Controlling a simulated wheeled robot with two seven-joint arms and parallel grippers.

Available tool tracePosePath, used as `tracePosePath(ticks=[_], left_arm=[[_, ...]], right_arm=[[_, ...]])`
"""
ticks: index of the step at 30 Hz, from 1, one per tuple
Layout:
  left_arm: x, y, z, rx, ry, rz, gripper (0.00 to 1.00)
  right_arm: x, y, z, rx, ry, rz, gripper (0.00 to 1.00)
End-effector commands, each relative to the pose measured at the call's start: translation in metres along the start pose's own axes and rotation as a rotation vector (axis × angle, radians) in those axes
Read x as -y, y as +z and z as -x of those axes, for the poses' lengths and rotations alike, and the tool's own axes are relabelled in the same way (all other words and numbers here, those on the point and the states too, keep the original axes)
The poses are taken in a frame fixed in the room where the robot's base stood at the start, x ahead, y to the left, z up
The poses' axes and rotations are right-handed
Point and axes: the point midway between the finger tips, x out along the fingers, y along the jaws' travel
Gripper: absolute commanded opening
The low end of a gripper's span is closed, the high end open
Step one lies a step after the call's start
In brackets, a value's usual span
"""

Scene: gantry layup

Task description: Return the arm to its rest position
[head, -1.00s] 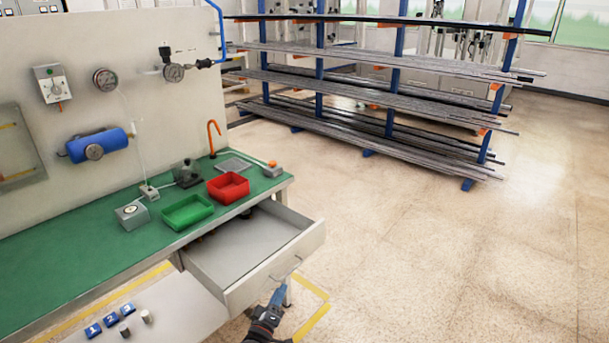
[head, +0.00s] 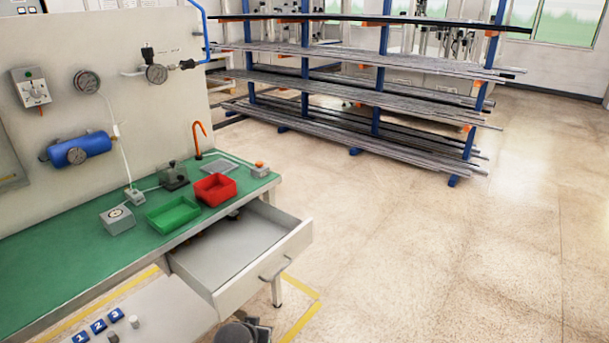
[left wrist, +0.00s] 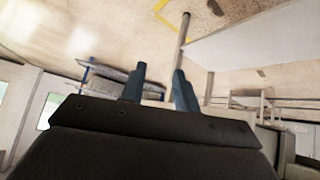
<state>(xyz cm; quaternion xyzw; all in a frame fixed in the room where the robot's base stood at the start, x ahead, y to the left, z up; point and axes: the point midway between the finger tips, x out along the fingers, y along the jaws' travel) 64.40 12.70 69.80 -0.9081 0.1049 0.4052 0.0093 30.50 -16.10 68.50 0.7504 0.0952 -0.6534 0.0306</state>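My left gripper (left wrist: 160,76) shows in the left wrist view with its two blue-grey fingers apart and nothing between them. In the head view its fingers are out of sight; only a dark part of my arm shows at the bottom edge, below the open drawer. The drawer (head: 255,284) is pulled out from under the green-topped bench (head: 62,258), and its handle (head: 275,268) is clear of any gripper. My right gripper is in neither view.
A green bin (head: 172,214) and a red bin (head: 215,189) stand on the bench above the drawer. A bench leg (head: 277,291) stands beside the drawer. A rack (head: 375,90) of long bars stands at the back. The floor to the right is clear.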

Motion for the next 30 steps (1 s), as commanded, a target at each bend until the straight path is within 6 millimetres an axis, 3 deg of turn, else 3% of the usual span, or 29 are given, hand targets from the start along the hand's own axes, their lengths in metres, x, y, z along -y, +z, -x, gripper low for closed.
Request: tracePosePath(ticks=[9, 15, 23, 27, 30], left_arm=[[-0.003, 0.080, 0.098, 0.312, -0.035, -0.105, 0.31], [-0.008, 0.121, 0.149, 0.404, -0.037, -0.076, 0.31], [-0.018, 0.176, 0.195, 0.453, -0.022, -0.021, 0.31], [-0.026, 0.220, 0.206, 0.525, -0.009, 0.005, 0.31], [-0.031, 0.242, 0.212, 0.561, -0.001, 0.015, 0.31]], right_arm=[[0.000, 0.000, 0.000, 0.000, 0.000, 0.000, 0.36], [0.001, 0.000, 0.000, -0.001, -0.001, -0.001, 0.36], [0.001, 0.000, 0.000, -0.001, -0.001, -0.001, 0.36], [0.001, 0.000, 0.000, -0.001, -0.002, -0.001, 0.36], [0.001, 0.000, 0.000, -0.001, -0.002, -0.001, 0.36]])
